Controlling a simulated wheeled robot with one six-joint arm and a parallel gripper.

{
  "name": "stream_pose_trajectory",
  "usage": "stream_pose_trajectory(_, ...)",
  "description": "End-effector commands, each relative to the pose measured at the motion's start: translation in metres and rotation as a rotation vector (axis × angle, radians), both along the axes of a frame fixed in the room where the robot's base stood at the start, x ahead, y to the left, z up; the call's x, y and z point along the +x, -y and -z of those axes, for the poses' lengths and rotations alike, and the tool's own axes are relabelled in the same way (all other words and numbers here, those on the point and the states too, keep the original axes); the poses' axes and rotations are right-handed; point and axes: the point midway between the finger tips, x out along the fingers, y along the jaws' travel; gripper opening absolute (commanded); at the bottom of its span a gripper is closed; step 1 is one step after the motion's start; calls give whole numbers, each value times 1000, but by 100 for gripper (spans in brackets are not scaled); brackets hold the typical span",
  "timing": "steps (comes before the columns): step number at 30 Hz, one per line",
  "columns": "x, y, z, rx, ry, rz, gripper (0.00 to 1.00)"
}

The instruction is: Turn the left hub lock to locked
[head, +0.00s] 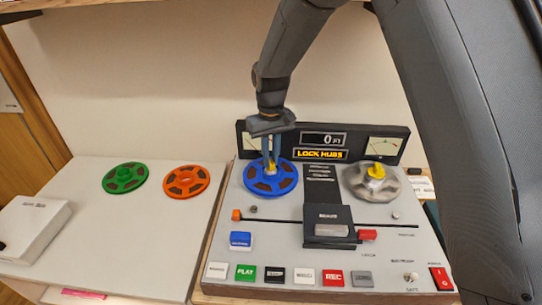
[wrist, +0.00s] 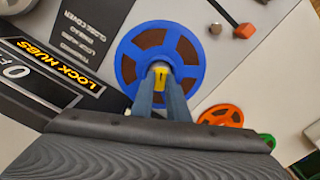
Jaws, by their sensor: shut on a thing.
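The left hub lock (wrist: 160,75) is a small yellow knob at the centre of the blue reel (head: 257,185) on the left side of the tape deck. My gripper (head: 271,161) points down from above the blue reel, its fingers shut on the yellow knob. In the wrist view the fingers (wrist: 161,88) close on both sides of the knob, and a dark mark shows on its top. The blue reel (wrist: 128,70) lies flat around it. The deck's display (head: 320,154) reads "LOCK HUBS". The knob is partly hidden by my fingers in the head view.
A grey reel (head: 358,187) with a yellow right hub lock (head: 376,171) sits on the deck's right. The head cover block (head: 328,212) and several buttons lie in front. Green (head: 125,178) and orange (head: 186,181) reels and a white box (head: 32,228) lie on the left table.

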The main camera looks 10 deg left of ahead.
Motion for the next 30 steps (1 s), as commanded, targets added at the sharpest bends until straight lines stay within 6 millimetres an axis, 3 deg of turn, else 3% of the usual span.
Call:
stream_pose_trajectory(15,1,-1,-2,3,3,392,0)
stream_pose_trajectory(30,2,-1,-2,3,4,504,0)
